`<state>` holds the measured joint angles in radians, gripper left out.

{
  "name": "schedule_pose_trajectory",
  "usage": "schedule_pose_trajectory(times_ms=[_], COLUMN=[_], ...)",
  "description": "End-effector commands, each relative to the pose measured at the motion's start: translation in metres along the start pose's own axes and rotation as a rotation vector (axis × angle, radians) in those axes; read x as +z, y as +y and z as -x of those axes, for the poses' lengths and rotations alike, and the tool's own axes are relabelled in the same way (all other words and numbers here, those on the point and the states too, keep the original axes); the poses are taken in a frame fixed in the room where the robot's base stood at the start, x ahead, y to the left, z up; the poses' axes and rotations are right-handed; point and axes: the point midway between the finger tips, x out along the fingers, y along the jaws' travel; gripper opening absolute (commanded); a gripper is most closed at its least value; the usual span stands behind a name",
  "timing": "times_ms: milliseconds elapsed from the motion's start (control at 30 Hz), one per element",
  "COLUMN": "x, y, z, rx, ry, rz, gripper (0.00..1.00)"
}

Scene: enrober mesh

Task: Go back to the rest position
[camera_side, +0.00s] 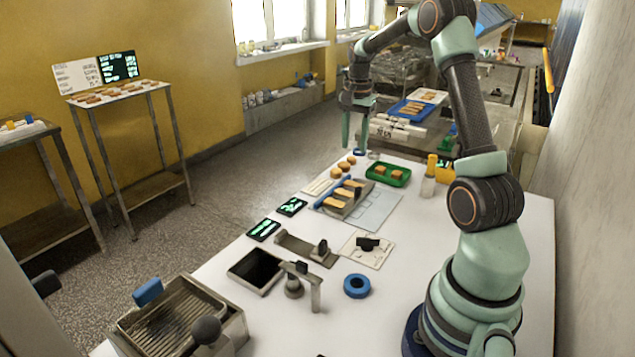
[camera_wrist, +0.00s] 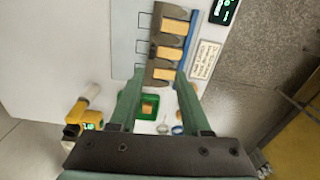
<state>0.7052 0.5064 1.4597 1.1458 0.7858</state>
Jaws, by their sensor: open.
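My gripper (camera_side: 356,130) is raised above the far end of the white table in the side view, with its fingers pointing down. In the wrist view its two green fingers (camera_wrist: 160,88) stand apart, and I see nothing held between them. A green tray (camera_wrist: 150,119) with an orange-brown piece shows below, between the fingers. In the side view this green tray (camera_side: 389,181) sits on the table to the right of my gripper.
A grey rack (camera_side: 338,209) with several orange-brown bars lies on the white table (camera_side: 400,285). A blue ring (camera_side: 357,286), a dark square opening (camera_side: 256,270) and a metal grate box (camera_side: 175,325) are nearer the camera.

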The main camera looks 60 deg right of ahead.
Motion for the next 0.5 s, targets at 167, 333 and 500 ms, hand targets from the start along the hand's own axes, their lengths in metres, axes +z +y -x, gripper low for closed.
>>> schedule_pose_trajectory(times_ms=[167,333,500], x=[0.061,0.126,0.187], y=[-0.018,-0.020,-0.009], z=[0.041,0.071,0.091], rx=[-0.061,-0.123,-0.185], ry=[0.056,0.114,0.175], rz=[0.249,0.514,0.776], gripper=[0.47,0.47,0.47])
